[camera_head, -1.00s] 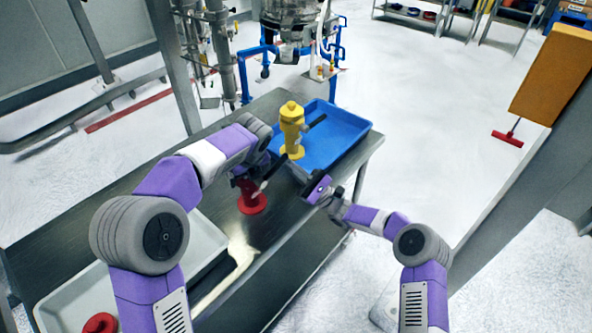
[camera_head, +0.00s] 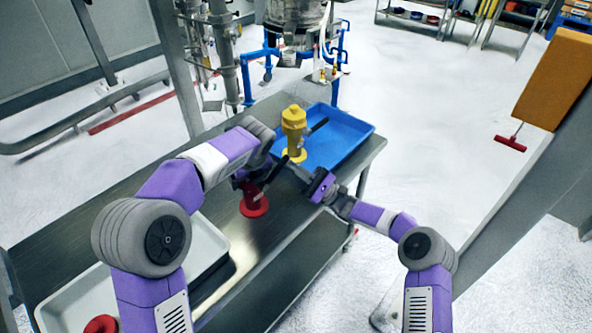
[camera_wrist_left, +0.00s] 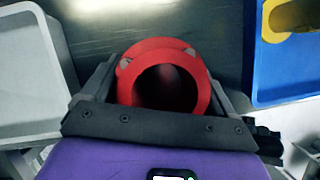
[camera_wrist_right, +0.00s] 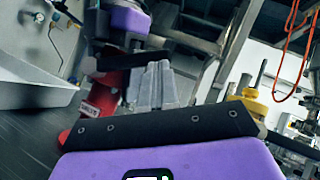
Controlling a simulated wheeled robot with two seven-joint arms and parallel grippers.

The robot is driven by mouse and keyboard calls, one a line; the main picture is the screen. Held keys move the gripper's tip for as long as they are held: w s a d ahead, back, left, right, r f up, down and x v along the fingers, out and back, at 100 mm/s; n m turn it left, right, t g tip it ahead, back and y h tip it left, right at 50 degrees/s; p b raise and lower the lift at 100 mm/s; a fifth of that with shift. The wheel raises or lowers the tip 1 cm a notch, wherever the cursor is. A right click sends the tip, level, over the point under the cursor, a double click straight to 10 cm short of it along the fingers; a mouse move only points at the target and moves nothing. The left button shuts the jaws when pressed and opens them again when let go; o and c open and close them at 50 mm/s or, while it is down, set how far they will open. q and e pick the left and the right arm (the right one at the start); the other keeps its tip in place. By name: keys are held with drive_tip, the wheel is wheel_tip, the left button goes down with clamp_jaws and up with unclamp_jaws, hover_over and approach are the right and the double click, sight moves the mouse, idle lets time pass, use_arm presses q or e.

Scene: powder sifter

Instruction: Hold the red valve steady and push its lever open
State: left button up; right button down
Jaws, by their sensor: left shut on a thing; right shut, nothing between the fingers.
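The red valve (camera_head: 254,206) stands upright on the steel table, its round red base on the tabletop. My left gripper (camera_head: 250,184) is shut on its body from above. In the left wrist view the valve's round open red top (camera_wrist_left: 128,88) sits between the two fingers. My right gripper (camera_head: 291,171) is shut and empty, just right of the valve. In the right wrist view its grey fingers (camera_wrist_right: 153,86) are together beside the red valve (camera_wrist_right: 103,98). A dark bar slants up beside the valve; I cannot tell whether it is the lever or whether my fingers touch it.
A blue tray (camera_head: 352,128) holding a yellow valve (camera_head: 293,126) lies behind the grippers. A pale grey tray (camera_head: 210,240) with another red part (camera_head: 101,324) is at the front left. The steel table (camera_head: 130,195) is bare along its left side.

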drive_tip(key=r+n+g, duration=0.1)
drive_tip(key=n+g, duration=0.1)
drive_tip(key=n, duration=0.1)
drive_tip(key=r+n+g+h, duration=0.1)
drive_tip(key=g, duration=0.1)
drive_tip(key=shift+s+a+r+n, duration=0.2)
drive_tip(key=shift+s+r+n, duration=0.05)
drive_tip(key=shift+r+n, duration=0.1)
use_arm(q)
drive_tip(key=shift+d+f, duration=0.1)
drive_tip(key=shift+f, duration=0.05)
use_arm(e)
drive_tip(key=n, duration=0.1)
drive_tip(key=s+r+n+g+h, duration=0.1)
drive_tip(key=a+r+n+g+h, duration=0.1)
drive_tip(key=n, duration=0.1)
drive_tip(key=shift+s+r, duration=0.2)
drive_tip(key=shift+r, duration=0.05)
use_arm(q)
drive_tip(key=shift+d, duration=0.25)
idle(0.3)
drive_tip(key=shift+s+a, duration=0.1)
drive_tip(key=shift+a, duration=0.25)
use_arm(e)
drive_tip(key=f+v, duration=0.2)
drive_tip(key=v, duration=0.9)
drive_tip(key=shift+a+f+m, duration=0.2)
drive_tip(key=shift+a+m, duration=0.05)
drive_tip(key=shift+m, duration=0.1)
